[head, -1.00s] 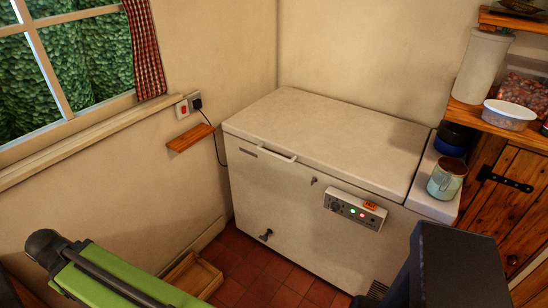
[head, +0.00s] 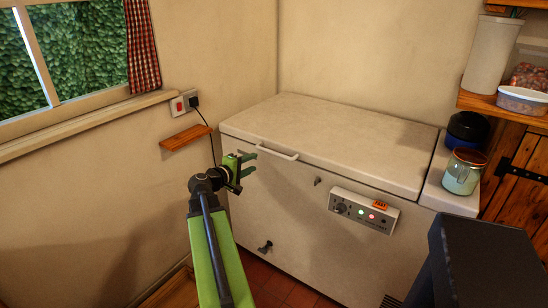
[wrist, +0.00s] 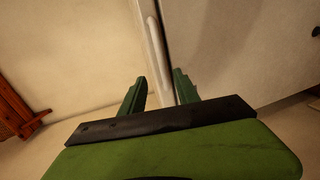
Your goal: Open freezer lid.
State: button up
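The white chest freezer (head: 290,220) stands against the back wall with its lid (head: 330,135) shut. A pale bar handle (head: 279,152) sits on the lid's front edge, towards the left.
A control panel (head: 364,210) with lights is on the freezer's front. A mug (head: 463,172) and a dark blue pot (head: 466,133) stand on the ledge at the right. A small wooden shelf (head: 186,137) and a plugged-in socket (head: 185,102) are on the left wall.

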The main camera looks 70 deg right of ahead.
aim_at(273, 154)
jog(key=b+x, duration=0.2)
jog(key=x, duration=1.3)
jog(key=shift+d+f+b, duration=0.1)
jog(key=shift+d+b, duration=0.15)
jog(key=shift+b, duration=0.15)
grip_shut()
